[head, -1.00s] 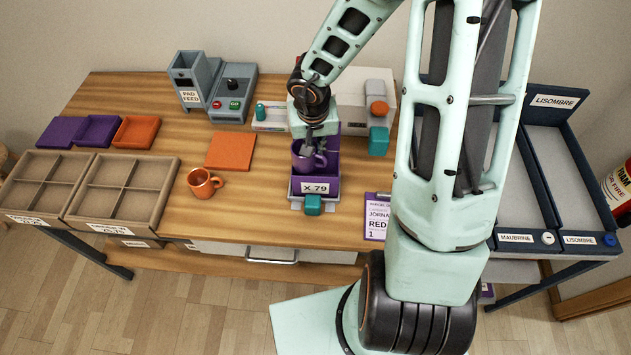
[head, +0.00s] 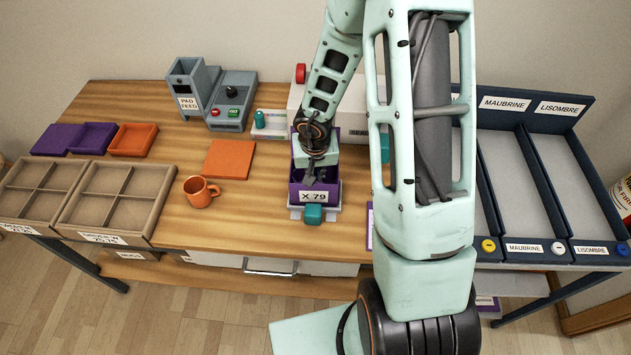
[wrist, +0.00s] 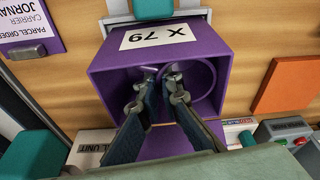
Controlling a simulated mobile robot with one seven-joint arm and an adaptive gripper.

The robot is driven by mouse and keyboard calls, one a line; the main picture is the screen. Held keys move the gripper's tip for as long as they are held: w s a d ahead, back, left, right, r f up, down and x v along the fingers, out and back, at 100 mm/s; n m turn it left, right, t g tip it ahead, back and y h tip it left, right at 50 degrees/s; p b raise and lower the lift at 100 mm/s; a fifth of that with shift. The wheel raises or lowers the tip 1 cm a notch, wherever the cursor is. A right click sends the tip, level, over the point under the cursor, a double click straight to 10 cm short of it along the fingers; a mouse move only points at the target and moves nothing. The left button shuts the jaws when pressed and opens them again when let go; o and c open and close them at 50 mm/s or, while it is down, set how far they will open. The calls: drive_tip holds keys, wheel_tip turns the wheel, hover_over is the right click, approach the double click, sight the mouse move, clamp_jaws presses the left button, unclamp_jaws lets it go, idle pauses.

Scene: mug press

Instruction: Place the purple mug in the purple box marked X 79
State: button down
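The purple box marked X 79 (head: 331,195) stands in the machine at the middle of the table, its label facing front. The wrist view looks down into its open top, with the label on the box wall (wrist: 110,75) side. The purple mug (wrist: 213,80) is inside the box, its round rim showing towards the right in the wrist view. Its lower part is hidden, and the front wall hides most of it in the head view. My gripper (wrist: 162,76) reaches into the box, its fingertips close together at the mug's left rim, one on each side of the wall. It also shows in the head view (head: 312,176).
An orange mug (head: 200,192) and an orange pad (head: 229,159) lie left of the box. A teal block (head: 313,214) is just in front of it. The pad feeder (head: 190,88) and a grey button unit (head: 233,100) stand behind left. Divided trays (head: 112,195) sit at far left.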

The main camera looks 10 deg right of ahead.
drive_tip(key=shift+f, duration=0.5)
drive_tip(key=shift+f, duration=0.2)
drive_tip(key=c, duration=2.1)
unclamp_jaws()
drive_tip(key=shift+r, duration=0.15)
drive_tip(key=shift+p+v, duration=2.35)
drive_tip(key=shift+v, duration=3.65)
